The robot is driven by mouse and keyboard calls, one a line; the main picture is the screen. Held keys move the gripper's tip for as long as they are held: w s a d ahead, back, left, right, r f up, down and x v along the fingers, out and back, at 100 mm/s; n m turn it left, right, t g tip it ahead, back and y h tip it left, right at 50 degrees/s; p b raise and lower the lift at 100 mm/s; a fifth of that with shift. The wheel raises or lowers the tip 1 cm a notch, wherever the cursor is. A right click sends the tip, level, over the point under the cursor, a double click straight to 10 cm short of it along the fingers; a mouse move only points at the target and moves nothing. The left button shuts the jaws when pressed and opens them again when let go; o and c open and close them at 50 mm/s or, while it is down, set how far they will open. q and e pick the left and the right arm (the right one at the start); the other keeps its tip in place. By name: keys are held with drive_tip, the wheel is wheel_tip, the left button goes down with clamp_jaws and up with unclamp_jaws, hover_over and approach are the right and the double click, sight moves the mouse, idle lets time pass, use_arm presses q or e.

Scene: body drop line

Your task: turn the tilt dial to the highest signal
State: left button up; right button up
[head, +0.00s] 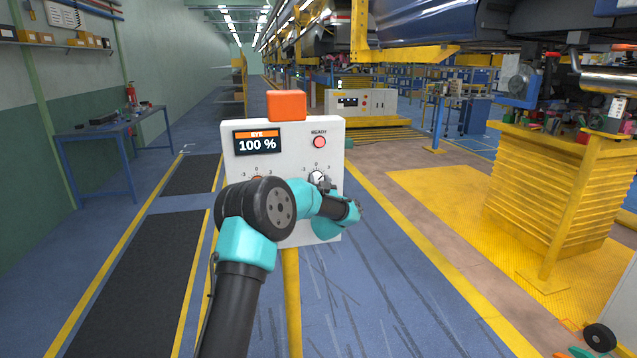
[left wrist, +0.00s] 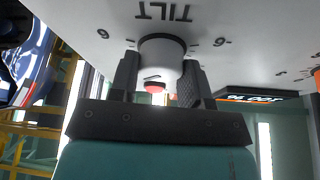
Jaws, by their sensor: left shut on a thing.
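The white control panel (head: 241,170) stands on a yellow post in the middle of the head view. Its display (head: 257,141) reads "EYE 100 %". The tilt dial (head: 317,176) is at the panel's right, under a reddish READY lamp (head: 320,142). In the left wrist view the panel is upside down and the white tilt dial (left wrist: 165,53) sits under the word TILT. My left gripper (left wrist: 158,75) is shut on this dial, one finger on each side. My left arm partly hides the left dial (head: 257,178). My right gripper is not in view.
An orange block (head: 286,105) tops the panel. A yellow ribbed stand (head: 545,195) is at the right, a blue workbench (head: 110,130) at the left. Floor around the post is clear.

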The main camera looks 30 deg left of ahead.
use_arm(q)
drive_tip(key=m+h, duration=0.1)
drive_tip(key=m, duration=0.2)
drive_tip(key=m+t+h, duration=0.1)
drive_tip(key=m+h, duration=0.1)
drive_tip(key=m, duration=0.1)
drive_tip(key=shift+m, duration=0.4)
drive_tip(key=o, duration=0.9)
drive_tip(key=shift+s, duration=0.1)
drive_tip(key=v, duration=1.7)
drive_tip(key=shift+s+a+f, duration=0.15)
drive_tip(key=shift+s+f, duration=0.05)
